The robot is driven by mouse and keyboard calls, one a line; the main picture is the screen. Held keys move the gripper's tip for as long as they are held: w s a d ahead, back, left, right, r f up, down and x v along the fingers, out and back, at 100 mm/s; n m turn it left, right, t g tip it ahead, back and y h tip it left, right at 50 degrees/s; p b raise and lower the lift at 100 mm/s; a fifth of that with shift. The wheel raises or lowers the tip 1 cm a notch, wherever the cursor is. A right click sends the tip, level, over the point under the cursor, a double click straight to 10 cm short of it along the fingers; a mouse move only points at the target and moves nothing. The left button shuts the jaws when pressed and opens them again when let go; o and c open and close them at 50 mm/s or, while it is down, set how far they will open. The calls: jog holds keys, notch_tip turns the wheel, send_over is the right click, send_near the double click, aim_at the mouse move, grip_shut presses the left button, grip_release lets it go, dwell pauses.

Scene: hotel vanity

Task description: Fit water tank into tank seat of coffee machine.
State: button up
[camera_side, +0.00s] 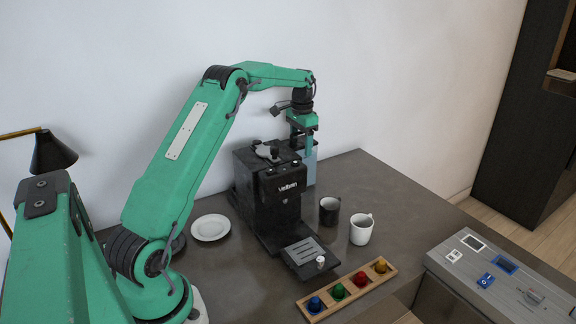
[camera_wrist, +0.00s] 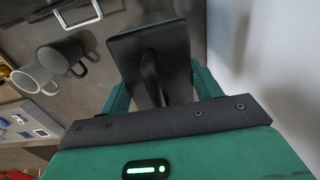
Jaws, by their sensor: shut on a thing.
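The black coffee machine (camera_side: 272,196) stands upright on the dark counter. The water tank (camera_side: 309,166) shows as a pale bluish strip behind the machine's right rear side. My gripper (camera_side: 302,138) is above that rear side, pointing down, and is shut on the tank's top. In the wrist view, the tank's dark top (camera_wrist: 150,48) with its upright grip sits between my green fingers (camera_wrist: 155,88). The tank's lower part and the tank seat are hidden by the machine, so I cannot tell whether the tank touches the seat.
A dark mug (camera_side: 329,211) and a white mug (camera_side: 361,230) stand right of the machine. A white saucer (camera_side: 210,227) lies left of it. A wooden holder (camera_side: 347,289) with several coloured capsules lies in front. The wall is close behind; the counter's back right is clear.

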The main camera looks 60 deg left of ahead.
jog(key=shift+f, duration=0.15)
jog(key=o, duration=1.7)
jog(key=shift+f, duration=0.1)
jog(key=shift+w+r, duration=0.15)
jog(key=shift+r, duration=3.75)
